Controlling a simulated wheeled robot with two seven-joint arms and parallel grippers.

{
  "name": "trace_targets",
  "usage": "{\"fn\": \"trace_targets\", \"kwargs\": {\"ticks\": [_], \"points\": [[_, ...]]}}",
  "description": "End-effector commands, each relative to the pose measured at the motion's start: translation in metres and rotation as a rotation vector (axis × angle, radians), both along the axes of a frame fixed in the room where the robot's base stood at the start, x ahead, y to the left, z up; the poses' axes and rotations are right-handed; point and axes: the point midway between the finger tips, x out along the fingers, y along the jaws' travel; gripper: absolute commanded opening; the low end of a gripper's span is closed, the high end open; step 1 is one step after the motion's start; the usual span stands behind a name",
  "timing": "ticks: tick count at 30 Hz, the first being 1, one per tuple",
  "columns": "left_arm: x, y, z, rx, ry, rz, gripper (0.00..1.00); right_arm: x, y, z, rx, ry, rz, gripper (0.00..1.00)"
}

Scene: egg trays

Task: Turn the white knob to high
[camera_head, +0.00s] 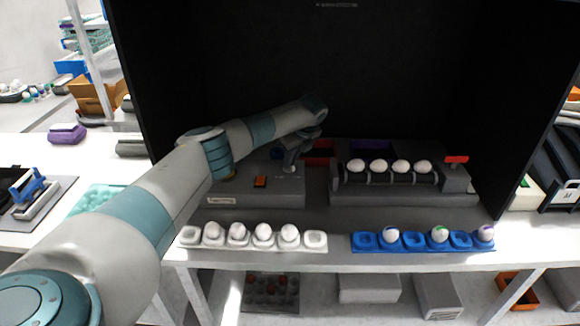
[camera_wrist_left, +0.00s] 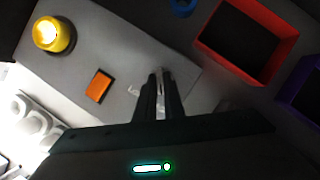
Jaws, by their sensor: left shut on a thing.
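The white knob (camera_wrist_left: 161,74) shows in the left wrist view as a small pale piece between my fingertips, on top of a grey control box (camera_head: 225,187). My left gripper (camera_head: 289,166) reaches down to the right part of that box. In the left wrist view my left gripper (camera_wrist_left: 161,80) is shut on the knob, and its fingers hide most of it. The knob's setting cannot be read. My right gripper is in neither view.
The box carries an orange button (camera_wrist_left: 99,86) and a yellow lit button (camera_wrist_left: 47,34). A red bin (camera_wrist_left: 205,42) stands close by. A roller unit (camera_head: 345,190) with white eggs stands right. White (camera_head: 315,241) and blue (camera_head: 413,240) egg trays lie in front.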

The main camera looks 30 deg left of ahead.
Motion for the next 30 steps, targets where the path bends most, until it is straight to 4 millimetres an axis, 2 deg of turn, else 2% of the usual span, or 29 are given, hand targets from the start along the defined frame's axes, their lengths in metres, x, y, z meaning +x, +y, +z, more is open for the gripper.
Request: {"fn": "trace_targets", "kwargs": {"ticks": [6,19,21,22,30], "points": [[0.0009,0.0,-0.0001,0.0,-0.001,0.065,0.0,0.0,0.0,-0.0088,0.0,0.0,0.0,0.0],[0.001,-0.0002,0.0008,-0.001,-0.002,0.077,0.0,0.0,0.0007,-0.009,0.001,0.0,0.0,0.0],[0.001,-0.0002,0.0008,0.0,-0.001,0.076,0.2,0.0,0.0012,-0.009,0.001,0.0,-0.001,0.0],[0.001,-0.0002,0.0007,0.0,0.0,0.077,0.27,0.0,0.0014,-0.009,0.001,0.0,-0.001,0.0],[0.0007,-0.0001,0.0004,0.0,0.0,0.077,0.27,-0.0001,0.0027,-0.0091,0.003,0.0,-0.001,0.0]]}}
